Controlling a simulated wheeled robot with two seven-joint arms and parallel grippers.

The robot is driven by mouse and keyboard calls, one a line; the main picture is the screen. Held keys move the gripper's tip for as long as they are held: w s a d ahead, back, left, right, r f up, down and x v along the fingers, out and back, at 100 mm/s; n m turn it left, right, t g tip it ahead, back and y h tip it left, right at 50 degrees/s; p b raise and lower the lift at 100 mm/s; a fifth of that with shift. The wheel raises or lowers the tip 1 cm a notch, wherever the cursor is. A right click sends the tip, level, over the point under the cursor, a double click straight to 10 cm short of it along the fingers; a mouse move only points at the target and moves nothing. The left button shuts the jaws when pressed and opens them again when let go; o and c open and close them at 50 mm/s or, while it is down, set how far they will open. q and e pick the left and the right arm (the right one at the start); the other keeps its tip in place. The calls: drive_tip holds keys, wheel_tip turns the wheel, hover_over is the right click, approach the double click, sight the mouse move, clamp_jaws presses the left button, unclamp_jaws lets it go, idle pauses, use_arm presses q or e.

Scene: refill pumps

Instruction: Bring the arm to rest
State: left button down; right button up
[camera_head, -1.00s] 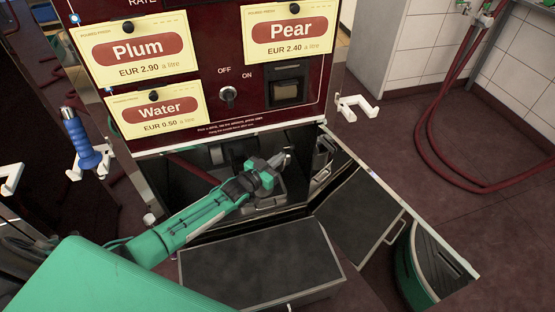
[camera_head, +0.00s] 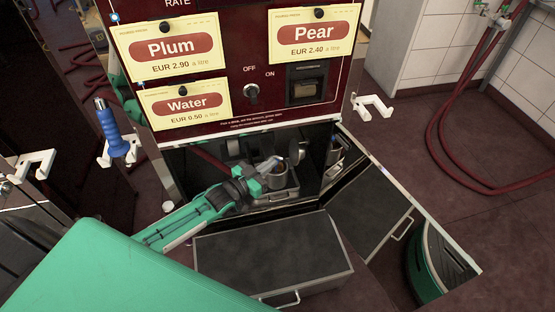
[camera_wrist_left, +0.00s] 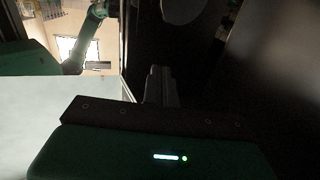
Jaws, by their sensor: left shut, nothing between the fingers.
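My left arm comes in from the left of the head view, and its gripper (camera_head: 270,165) is at the open lower compartment (camera_head: 215,160) of the pump. The gripper is shut with nothing in it. In the left wrist view the closed fingers (camera_wrist_left: 160,87) point into a dark space. My right gripper is not seen.
A blue-handled nozzle (camera_head: 110,128) hangs at left. A white hook (camera_head: 373,107) juts out at right. A dark-topped box (camera_head: 270,250) stands in front.

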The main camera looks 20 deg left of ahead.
use_arm(q)
drive_tip(key=shift+s+a+r, duration=0.2)
drive_tip(key=shift+s+a, duration=0.05)
drive_tip(key=shift+s, duration=0.35)
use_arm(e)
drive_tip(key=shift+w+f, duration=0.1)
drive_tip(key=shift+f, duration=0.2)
